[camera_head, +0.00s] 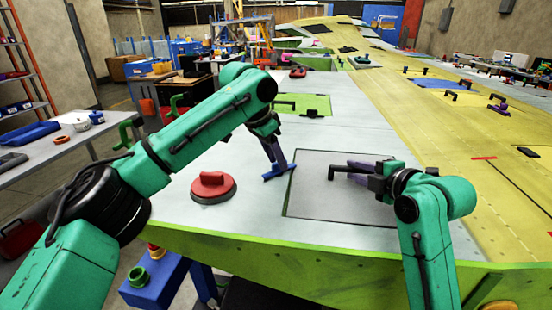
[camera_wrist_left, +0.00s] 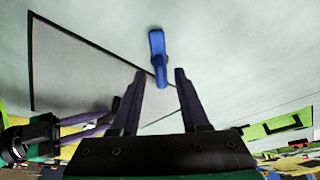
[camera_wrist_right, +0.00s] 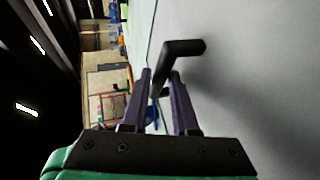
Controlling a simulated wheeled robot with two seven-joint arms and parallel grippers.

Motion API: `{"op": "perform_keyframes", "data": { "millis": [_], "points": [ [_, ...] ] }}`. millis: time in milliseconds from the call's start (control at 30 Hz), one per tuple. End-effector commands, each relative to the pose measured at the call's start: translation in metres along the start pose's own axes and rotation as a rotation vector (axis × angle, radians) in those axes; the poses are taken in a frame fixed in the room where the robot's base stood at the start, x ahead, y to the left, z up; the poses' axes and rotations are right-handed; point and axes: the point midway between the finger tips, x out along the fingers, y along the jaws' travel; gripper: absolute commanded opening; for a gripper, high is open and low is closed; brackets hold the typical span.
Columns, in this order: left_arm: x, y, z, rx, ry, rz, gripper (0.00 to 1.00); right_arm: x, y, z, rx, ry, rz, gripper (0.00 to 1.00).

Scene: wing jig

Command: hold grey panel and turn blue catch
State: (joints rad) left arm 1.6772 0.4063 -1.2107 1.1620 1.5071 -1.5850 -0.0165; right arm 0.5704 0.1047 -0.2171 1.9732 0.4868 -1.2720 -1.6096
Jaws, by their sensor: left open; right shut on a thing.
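The grey panel (camera_head: 340,205) lies in the wing skin, outlined by a dark seam; it also shows in the left wrist view (camera_wrist_left: 80,70). My right gripper (camera_head: 352,170) is shut on the panel's black handle (camera_head: 332,172), which stands up in the right wrist view (camera_wrist_right: 182,48). The blue catch (camera_head: 268,178) sits at the panel's left edge. My left gripper (camera_head: 277,160) is open just above the catch. In the left wrist view, the near end of the catch (camera_wrist_left: 156,45) lies between the open fingertips (camera_wrist_left: 160,76); contact cannot be told.
A red round knob-like device (camera_head: 213,187) stands on the wing skin left of the catch. A green panel (camera_head: 302,104) with a black handle lies farther back. The wing's green front edge (camera_head: 300,252) runs below. A side table (camera_head: 75,140) stands at left.

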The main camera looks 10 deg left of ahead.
Motion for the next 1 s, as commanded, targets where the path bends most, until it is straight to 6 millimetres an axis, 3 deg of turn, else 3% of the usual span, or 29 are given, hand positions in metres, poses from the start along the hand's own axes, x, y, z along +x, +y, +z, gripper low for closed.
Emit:
{"op": "perform_keyframes", "data": {
  "millis": [233, 333, 367, 767, 1000],
  "points": [
    [0.0023, 0.0002, 0.0, 0.001, 0.0, 0.0, 0.45, 0.0005, -0.0014, 0.0001, -0.002, 0.0, -0.004, 0.0],
    [0.0022, 0.0002, 0.0, 0.001, 0.0, 0.0, 0.07, 0.0005, -0.0014, 0.0001, -0.002, 0.0, -0.004, 0.0],
    [0.0022, 0.0002, 0.0, 0.001, 0.0, 0.0, 0.0, 0.0005, -0.0014, 0.0001, -0.002, 0.0, -0.004, 0.0],
    [0.0025, 0.0012, 0.0, -0.026, -0.002, -0.01, 0.0, 0.0006, -0.0015, 0.0001, -0.002, 0.0, -0.005, 0.0],
    [0.0035, 0.0031, 0.0001, -0.132, -0.004, -0.053, 0.0, 0.0006, -0.0016, 0.0, -0.002, 0.0, -0.005, 0.0]
  ]
}}
